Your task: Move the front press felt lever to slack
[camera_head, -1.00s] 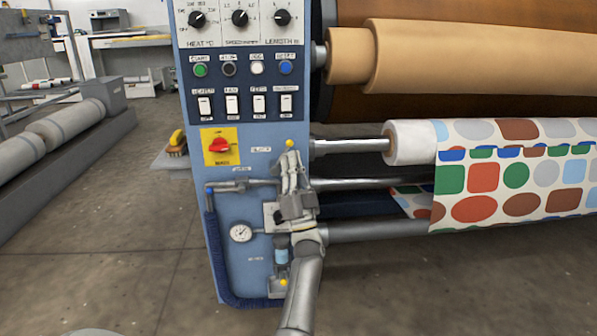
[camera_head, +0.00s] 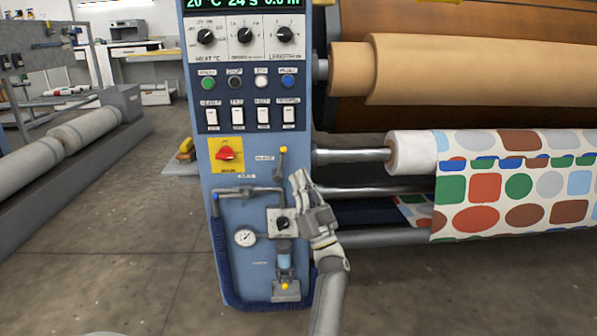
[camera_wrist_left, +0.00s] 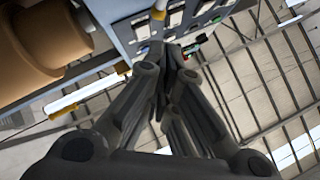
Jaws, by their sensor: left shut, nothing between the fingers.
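A lever with a yellow knob (camera_head: 283,150) stands upright on the blue press end panel (camera_head: 236,180), right of the red switch. A second yellow knob (camera_head: 284,287) is low on the same panel. The labels are too small to read, so I cannot tell which lever is the front press felt one. My left gripper (camera_head: 298,178) is shut and empty, just right of and below the upper knob, and looks apart from it. In the left wrist view the shut fingertips (camera_wrist_left: 168,52) point at the panel, with a yellow-tipped rod (camera_wrist_left: 157,16) beyond. My right gripper is not seen.
The panel also carries a red switch on a yellow plate (camera_head: 226,154), a gauge (camera_head: 245,238), a valve block (camera_head: 283,222) and pipes. Patterned fabric (camera_head: 510,190) and rollers extend to the right.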

